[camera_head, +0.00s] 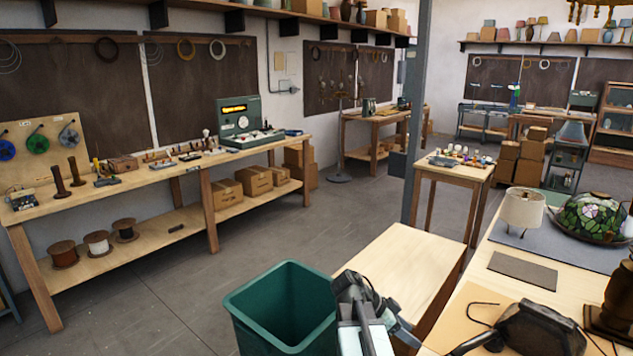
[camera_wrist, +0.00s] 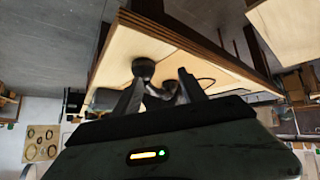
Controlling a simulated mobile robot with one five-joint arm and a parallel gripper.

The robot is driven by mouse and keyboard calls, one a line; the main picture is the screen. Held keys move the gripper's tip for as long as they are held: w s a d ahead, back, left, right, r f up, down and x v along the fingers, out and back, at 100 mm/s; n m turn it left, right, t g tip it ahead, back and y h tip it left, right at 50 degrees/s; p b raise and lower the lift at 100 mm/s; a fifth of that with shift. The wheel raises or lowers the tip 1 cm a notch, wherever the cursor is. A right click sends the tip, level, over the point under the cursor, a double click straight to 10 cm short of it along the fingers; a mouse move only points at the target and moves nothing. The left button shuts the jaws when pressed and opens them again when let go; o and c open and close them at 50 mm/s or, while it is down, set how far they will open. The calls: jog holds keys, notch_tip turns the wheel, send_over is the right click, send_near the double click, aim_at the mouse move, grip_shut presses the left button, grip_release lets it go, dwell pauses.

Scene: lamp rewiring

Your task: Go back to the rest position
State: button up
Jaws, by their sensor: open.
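My gripper (camera_wrist: 160,90) shows in the wrist view with two dark fingers spread apart, open. Nothing is clearly held between them. A black object with a rounded end (camera_wrist: 144,68) and a thin cord appears beyond the fingers against a pale wooden top. I cannot tell whether the fingers touch it. In the head view my arm (camera_head: 362,312) rises at the bottom centre, beside the green bin; its fingertips are not clear there.
A green bin (camera_head: 262,312) stands left of my arm, close to a pale wooden table (camera_head: 405,262). The right bench holds a cream lampshade (camera_head: 523,208), a stained-glass shade (camera_head: 590,216) and a dark corded object (camera_head: 540,330). Open floor (camera_head: 345,215) lies before the long left workbench (camera_head: 150,178).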

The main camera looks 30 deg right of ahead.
jog(key=w+a+f+n+t+y, duration=0.1)
jog(key=w+a+f+n+y, duration=0.1)
jog(key=a+n, duration=0.5)
jog(key=w+a+f+n+t+y, duration=0.1)
jog(key=w+a+f+n+y, duration=0.2)
jog(key=a, duration=1.4)
jog(key=w+a+f+n+t+y, duration=0.2)
jog(key=w+a+n+y, duration=0.1)
jog(key=a+n, duration=0.8)
jog(key=shift+w+a+f+n, duration=0.2)
jog(key=shift+a+f+n, duration=0.1)
jog(key=shift+a, duration=0.6)
